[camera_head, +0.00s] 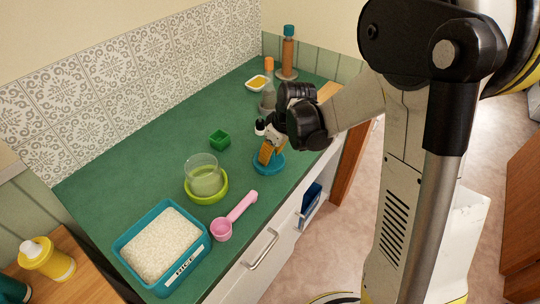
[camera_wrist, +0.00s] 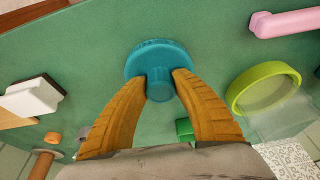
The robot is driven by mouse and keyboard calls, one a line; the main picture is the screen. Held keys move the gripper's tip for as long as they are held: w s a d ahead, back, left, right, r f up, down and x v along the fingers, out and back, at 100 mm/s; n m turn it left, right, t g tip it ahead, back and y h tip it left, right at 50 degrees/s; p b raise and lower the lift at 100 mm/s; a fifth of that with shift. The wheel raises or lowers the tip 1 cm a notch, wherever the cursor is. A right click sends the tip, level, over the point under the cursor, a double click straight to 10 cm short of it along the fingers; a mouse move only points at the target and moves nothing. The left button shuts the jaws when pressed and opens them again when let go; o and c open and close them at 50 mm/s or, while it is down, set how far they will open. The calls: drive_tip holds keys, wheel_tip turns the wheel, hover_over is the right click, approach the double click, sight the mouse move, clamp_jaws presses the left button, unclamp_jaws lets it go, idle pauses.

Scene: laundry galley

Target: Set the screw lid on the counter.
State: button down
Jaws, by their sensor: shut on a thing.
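The screw lid (camera_wrist: 158,55) is a teal disc with a ridged rim and a round central knob. In the head view the lid (camera_head: 268,165) shows low over the counter (camera_head: 130,150), close to its front edge. My gripper (camera_wrist: 161,80) points down with its two orange fingers shut on the knob. In the head view my gripper (camera_head: 267,153) partly hides the lid. I cannot tell whether the lid's underside touches the counter.
A lime ring (camera_head: 208,193) with a clear jar stands left of the lid. A pink scoop (camera_head: 235,215), a rice tub (camera_head: 160,245) and a green cube (camera_head: 219,140) are nearby. A black-and-white item (camera_wrist: 32,97) is close. Green counter is bare around the lid.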

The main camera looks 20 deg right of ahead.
sight(278, 164)
drive_tip(key=shift+f, duration=0.1)
drive_tip(key=c, duration=1.1)
unclamp_jaws()
drive_tip(key=p+v, duration=0.4)
drive_tip(key=v, duration=0.7)
drive_tip(key=s+r+m+t, duration=0.1)
drive_tip(key=s+r+m, duration=0.1)
drive_tip(key=s, duration=0.3)
drive_tip(key=s+a+r+m+t+h, duration=0.1)
drive_tip(key=s+r+m, duration=0.1)
drive_tip(key=s+r, duration=0.2)
drive_tip(key=s+r+m+t+h, duration=0.1)
drive_tip(key=s+r+m+t, duration=0.1)
drive_tip(key=s, duration=0.6)
drive_tip(key=shift+a+r+m, duration=0.3)
drive_tip(key=shift+r+m, duration=0.1)
drive_tip(key=shift+r, duration=0.1)
drive_tip(key=shift+w, duration=0.1)
